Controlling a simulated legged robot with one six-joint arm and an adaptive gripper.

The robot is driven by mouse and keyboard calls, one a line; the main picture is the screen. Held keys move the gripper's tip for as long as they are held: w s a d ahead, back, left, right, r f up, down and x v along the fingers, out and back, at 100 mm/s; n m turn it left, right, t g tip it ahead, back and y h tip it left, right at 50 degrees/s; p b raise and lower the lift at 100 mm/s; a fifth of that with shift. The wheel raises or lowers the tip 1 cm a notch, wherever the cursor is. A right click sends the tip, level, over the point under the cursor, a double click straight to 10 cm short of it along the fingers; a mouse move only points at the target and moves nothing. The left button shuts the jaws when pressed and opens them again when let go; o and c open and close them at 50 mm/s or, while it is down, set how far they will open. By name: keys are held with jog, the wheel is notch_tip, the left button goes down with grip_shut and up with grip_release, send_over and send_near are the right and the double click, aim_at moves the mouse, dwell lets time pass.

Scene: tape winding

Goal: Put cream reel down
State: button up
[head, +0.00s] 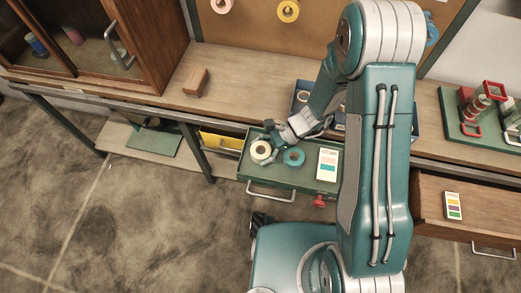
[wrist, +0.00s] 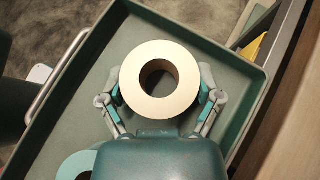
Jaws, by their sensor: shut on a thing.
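The cream reel (head: 261,150) is over the left part of the open green drawer (head: 300,180). In the wrist view the cream reel (wrist: 135,88) is a flat ring with a brown core, between the two fingers of my gripper (wrist: 160,95). My gripper (head: 268,140) is shut on the reel from both sides. I cannot tell whether the reel touches the drawer floor. A teal reel (head: 294,157) lies in the drawer just right of the cream reel; part of it shows in the wrist view (wrist: 76,166).
A white card with coloured bars (head: 327,165) is at the drawer's right side. An open wooden drawer (head: 435,215) is at right. My arm hides part of the bench.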

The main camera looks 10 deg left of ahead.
jog(key=o, duration=0.8)
jog(key=v, duration=1.2)
jog(key=s+d+r+n+t+h, duration=0.3)
jog(key=s+d+r+n, duration=0.1)
jog(key=r, duration=0.4)
jog(key=s+d+r+n+t+h, duration=0.3)
jog(key=s+d+r+n+t, duration=0.1)
jog(key=r, duration=0.4)
jog(key=s+d+r+n+t+h, duration=0.3)
jog(key=s+d+r+n+t, duration=0.1)
jog(key=r, duration=0.4)
jog(key=shift+s+d+r+h, duration=0.15)
jog(key=shift+s+h, duration=0.25)
jog(key=shift+s, duration=0.25)
